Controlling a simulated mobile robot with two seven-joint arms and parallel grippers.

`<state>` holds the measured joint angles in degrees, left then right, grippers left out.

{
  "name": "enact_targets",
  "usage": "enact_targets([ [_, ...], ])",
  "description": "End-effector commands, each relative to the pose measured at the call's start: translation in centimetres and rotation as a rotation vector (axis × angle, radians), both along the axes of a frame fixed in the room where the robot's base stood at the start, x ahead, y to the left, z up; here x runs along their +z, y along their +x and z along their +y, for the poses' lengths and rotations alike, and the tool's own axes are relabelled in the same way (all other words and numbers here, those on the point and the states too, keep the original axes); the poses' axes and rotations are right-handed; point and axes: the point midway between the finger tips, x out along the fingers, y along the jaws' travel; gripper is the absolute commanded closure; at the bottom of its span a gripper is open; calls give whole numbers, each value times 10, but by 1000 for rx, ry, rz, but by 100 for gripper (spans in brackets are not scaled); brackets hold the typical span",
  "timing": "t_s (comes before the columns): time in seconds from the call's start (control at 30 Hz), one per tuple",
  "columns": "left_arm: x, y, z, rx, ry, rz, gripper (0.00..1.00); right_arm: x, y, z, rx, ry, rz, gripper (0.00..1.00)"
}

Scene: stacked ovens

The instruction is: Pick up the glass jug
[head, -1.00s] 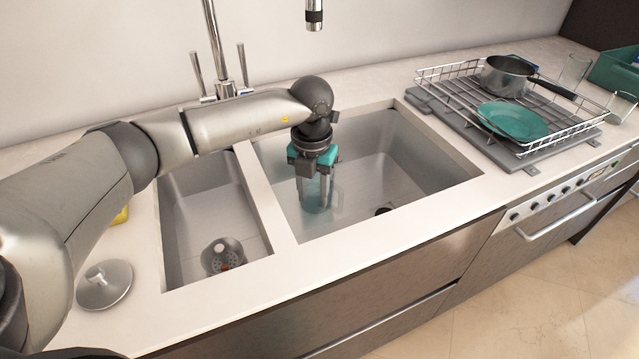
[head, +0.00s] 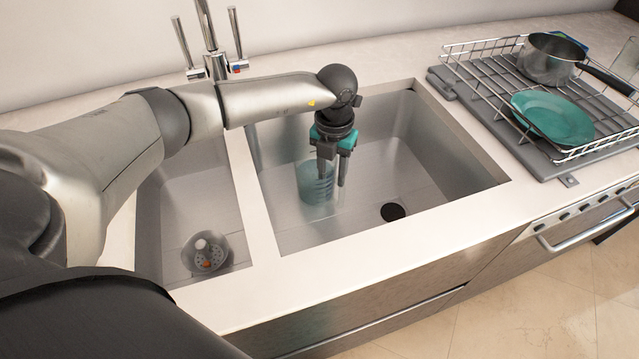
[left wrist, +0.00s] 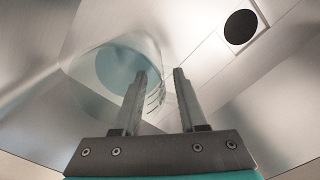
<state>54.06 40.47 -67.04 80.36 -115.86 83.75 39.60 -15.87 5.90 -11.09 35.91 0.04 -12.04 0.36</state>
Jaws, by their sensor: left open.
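The glass jug (head: 315,188) is clear with a bluish tint and stands in the larger, right-hand sink basin. My left gripper (head: 333,183) points down into that basin at the jug's right side, overlapping it in the head view. In the left wrist view the jug (left wrist: 122,72) shows beyond the fingers, up and left of them, with measuring marks on its wall. My left gripper (left wrist: 160,72) is open with a gap between its fingers. I see nothing held between them. Whether a finger touches the jug or reaches inside its rim, I cannot tell. My right gripper is not in view.
The basin's drain (head: 392,211) lies right of the jug. A smaller basin on the left holds a strainer (head: 205,252). A tap (head: 212,45) stands behind. A wire dish rack (head: 480,95) with a teal plate (head: 552,117) and a pot (head: 548,62) sits on the right counter.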

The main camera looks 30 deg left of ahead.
Motion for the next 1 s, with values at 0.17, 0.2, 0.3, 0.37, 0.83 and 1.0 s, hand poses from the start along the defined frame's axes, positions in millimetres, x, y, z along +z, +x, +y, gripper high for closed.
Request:
enact_targets([
  [0.17, -14, 0, 0, -1, 1, -1, 59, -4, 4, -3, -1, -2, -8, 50],
  [0.2, -14, 0, 0, -1, 1, -1, 59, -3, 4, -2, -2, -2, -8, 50],
  [0.3, -13, 0, 0, -1, 1, -1, 59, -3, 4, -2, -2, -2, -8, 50],
  [0.37, -13, 0, 0, -1, 0, -1, 64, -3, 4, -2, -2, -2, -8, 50],
  [0.83, -13, 0, 0, 0, 1, 0, 100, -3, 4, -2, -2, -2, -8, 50],
  [1.0, -13, 0, 0, 0, 0, 0, 100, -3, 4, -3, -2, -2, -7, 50],
])
